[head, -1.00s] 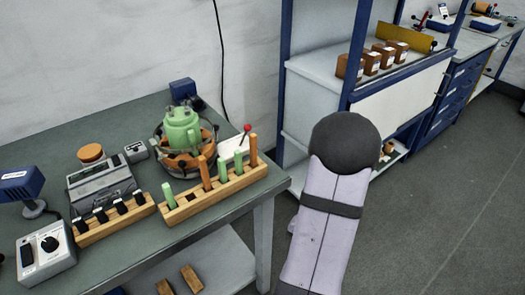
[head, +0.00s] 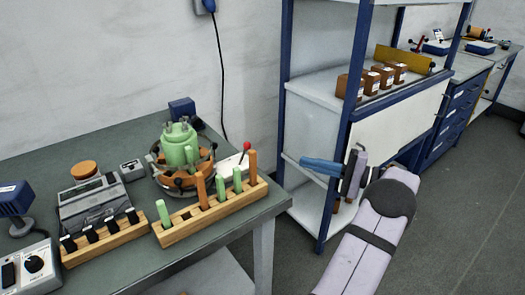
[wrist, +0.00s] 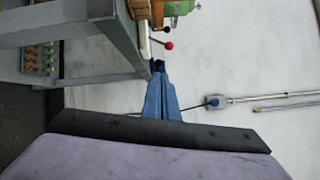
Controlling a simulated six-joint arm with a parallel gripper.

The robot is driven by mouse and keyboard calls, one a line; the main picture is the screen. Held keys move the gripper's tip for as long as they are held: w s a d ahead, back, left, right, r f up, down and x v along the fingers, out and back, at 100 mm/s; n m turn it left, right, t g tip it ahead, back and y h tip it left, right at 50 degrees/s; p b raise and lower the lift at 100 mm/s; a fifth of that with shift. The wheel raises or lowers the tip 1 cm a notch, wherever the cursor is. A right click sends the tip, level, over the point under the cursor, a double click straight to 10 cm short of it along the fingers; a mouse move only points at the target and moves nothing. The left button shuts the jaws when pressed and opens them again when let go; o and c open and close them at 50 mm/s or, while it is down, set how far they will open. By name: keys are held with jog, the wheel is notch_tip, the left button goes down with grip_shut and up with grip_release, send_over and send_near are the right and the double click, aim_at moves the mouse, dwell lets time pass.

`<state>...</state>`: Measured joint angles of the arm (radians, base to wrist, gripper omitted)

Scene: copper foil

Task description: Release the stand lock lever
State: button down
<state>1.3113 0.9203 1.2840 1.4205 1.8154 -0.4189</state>
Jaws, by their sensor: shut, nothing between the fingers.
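A lever with a red ball knob (head: 246,146) stands at the right rear of the table, by a white plate and the round stand. The stand (head: 160,180) has a dark ring and orange parts and carries a green pot-shaped piece (head: 181,148). I take the red-knobbed lever to be the stand lock lever. My gripper (head: 303,162) has blue fingers, closed and empty, and points left toward the table, with a gap to the red knob. In the wrist view the closed fingertips (wrist: 158,66) lie just below the red knob (wrist: 169,46) in the picture, not touching it.
A wooden rack (head: 212,214) with green and orange pegs stands in front of the stand at the table's right edge. A blue-framed shelf (head: 345,120) with brown blocks is close behind my arm. A black cable (head: 221,80) hangs down the wall.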

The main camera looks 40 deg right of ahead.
jog(key=shift+s+a+r+n+y, duration=0.5)
jog(key=shift+a+r+n+y, duration=0.25)
jog(key=shift+n, duration=0.25)
jog(key=p, duration=0.2)
send_near(244, 154)
jog(key=w, duration=0.1)
jog(key=w+a+r, duration=0.1)
jog(key=w, duration=0.1)
jog(key=w+r, duration=0.1)
jog(key=shift+w+a+r, duration=0.25)
jog(key=shift+w+a, duration=0.05)
jog(key=shift+a, duration=0.05)
